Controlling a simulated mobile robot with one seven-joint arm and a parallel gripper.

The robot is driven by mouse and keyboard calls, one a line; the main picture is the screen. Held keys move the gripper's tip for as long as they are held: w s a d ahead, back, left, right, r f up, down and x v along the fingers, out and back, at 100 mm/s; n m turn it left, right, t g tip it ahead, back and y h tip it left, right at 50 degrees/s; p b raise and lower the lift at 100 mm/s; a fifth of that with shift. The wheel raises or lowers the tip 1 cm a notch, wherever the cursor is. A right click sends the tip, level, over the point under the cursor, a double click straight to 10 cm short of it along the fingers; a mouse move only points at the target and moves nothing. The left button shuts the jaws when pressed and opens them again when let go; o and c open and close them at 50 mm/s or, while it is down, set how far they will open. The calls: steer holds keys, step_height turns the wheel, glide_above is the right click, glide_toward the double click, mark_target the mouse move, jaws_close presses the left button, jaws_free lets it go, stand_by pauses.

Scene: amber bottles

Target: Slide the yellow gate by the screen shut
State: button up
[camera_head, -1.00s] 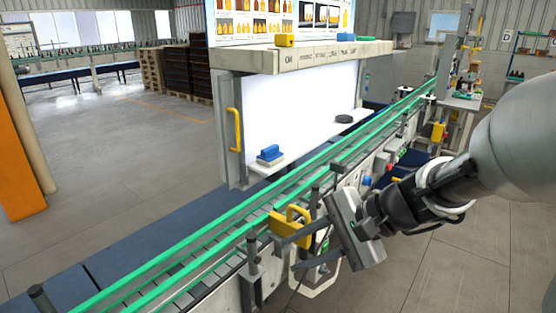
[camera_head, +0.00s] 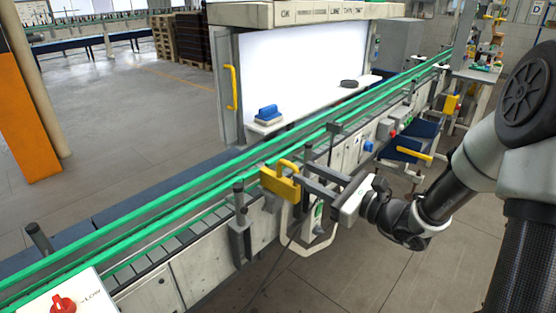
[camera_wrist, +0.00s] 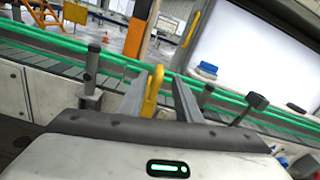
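The yellow gate (camera_head: 281,184) is a small plate with a looped handle at the near edge of the conveyor, in front of the lit white screen (camera_head: 300,75). My gripper (camera_head: 302,176) is at the gate from the right, its two fingers pointing at the handle. In the wrist view the yellow handle (camera_wrist: 153,92) stands between the spread fingers (camera_wrist: 158,95), closer to the left one. The fingers are apart, and I cannot tell whether either touches it. The gate's lower part is hidden behind my gripper in the wrist view.
The conveyor's green rails (camera_head: 190,190) run past the gate. Posts (camera_head: 239,205) stand on its near side. A blue-handled block (camera_head: 268,114) and a dark disc (camera_head: 349,84) sit on the screen's ledge. A red knob panel (camera_head: 62,303) is at lower left.

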mark_target(283, 162)
steer(key=x, duration=1.1)
steer(key=shift+f, duration=0.1)
jaws_close()
